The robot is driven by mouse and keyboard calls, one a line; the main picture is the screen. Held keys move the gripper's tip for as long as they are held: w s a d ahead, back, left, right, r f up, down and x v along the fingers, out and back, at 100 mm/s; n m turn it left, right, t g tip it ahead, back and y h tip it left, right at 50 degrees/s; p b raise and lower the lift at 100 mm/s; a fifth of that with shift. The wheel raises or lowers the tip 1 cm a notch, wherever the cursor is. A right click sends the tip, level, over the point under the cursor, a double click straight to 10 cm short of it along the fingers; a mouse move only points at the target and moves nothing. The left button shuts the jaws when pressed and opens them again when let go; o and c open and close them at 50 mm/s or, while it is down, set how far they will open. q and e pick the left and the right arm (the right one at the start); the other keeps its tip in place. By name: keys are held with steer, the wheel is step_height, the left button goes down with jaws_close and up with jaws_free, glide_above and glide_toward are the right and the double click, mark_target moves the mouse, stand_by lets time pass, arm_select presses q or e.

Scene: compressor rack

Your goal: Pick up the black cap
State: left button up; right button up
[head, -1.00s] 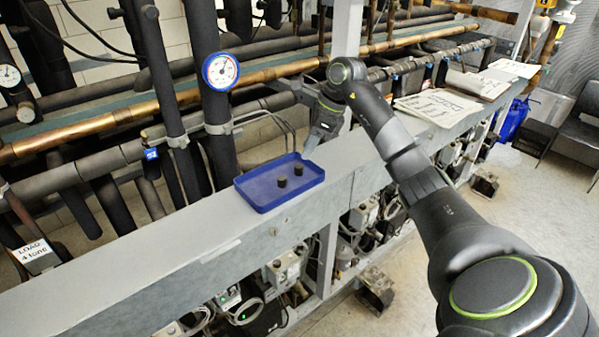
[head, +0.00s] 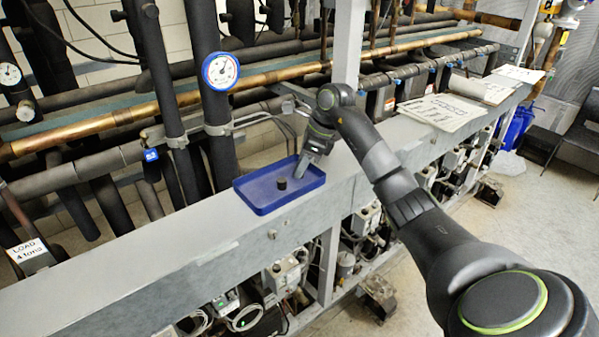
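One black cap (head: 282,184) stands on the floor of the blue tray (head: 262,208), apart from the gripper. My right gripper (head: 301,170) points down into the tray's back right part, to the right of this cap. A second black cap, seen in the earlier view at that spot, is now hidden at or behind the fingers. I cannot tell whether the fingers are open around it or shut on it. My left gripper is not in view.
The tray sits on a long grey beam (head: 150,252). A blue-rimmed gauge (head: 221,71) on a dark pipe and a grey post (head: 347,45) stand behind it. Papers (head: 442,111) lie on the beam to the right. The beam left of the tray is clear.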

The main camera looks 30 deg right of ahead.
jaws_close()
steer(key=shift+r, duration=0.1)
